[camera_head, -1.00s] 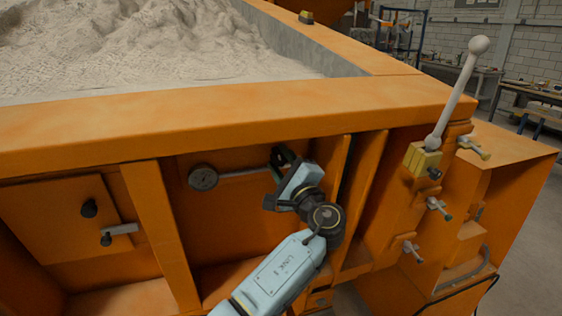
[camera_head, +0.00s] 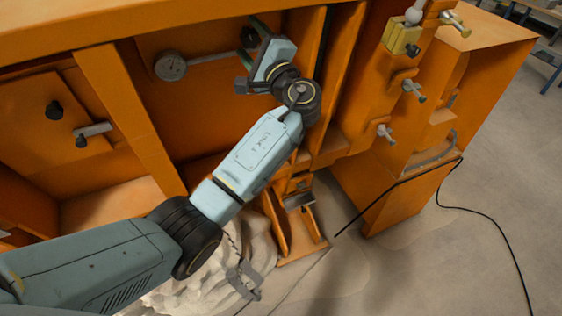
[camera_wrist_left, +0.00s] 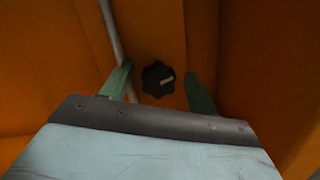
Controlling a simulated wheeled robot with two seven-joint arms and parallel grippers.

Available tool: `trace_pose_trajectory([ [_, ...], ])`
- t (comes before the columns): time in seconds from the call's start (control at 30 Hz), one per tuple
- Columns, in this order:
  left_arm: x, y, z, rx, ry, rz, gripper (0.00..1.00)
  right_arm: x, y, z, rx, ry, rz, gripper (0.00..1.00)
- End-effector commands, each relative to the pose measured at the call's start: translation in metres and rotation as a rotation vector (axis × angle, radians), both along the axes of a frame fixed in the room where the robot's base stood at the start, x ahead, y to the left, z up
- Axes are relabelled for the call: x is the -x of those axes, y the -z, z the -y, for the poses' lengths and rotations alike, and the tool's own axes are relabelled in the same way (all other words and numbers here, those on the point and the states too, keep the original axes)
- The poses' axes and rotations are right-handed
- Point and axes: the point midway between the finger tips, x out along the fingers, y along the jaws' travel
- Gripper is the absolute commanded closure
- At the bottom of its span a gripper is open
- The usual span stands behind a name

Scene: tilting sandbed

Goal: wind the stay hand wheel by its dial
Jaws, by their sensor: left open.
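The stay hand wheel, a black lobed knob with a pale mark, shows in the left wrist view (camera_wrist_left: 158,79) and, partly hidden by my gripper, in the head view (camera_head: 250,38). My left gripper (camera_head: 254,48) is at the wheel. In the left wrist view its two green fingers (camera_wrist_left: 158,88) stand apart, one on each side of the knob, with gaps visible on both sides. The round dial (camera_head: 170,66) is left of the wheel on the orange panel, with a pale rod (camera_head: 213,56) running between them. Its reading is too small to tell. My right gripper is not seen.
Orange ribs (camera_head: 320,90) stand close to the right of my left gripper. A yellow block (camera_head: 402,38) and several small clamp handles (camera_head: 413,90) are farther right. A panel with a latch (camera_head: 93,130) is at left. Sand (camera_head: 215,280) lies below on the floor.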

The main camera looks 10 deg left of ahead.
Motion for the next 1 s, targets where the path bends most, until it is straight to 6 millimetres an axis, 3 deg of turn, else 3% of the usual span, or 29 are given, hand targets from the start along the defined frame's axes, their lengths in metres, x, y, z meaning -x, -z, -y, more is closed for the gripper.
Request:
trace_pose_trajectory([
  [0.4, -0.001, 0.002, 0.001, 0.502, 0.113, 0.338, 0.4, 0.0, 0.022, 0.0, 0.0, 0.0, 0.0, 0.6],
  [1.0, 0.0, 0.001, 0.001, 1.22, 0.266, 0.825, 0.4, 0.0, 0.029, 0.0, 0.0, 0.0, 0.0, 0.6],
])
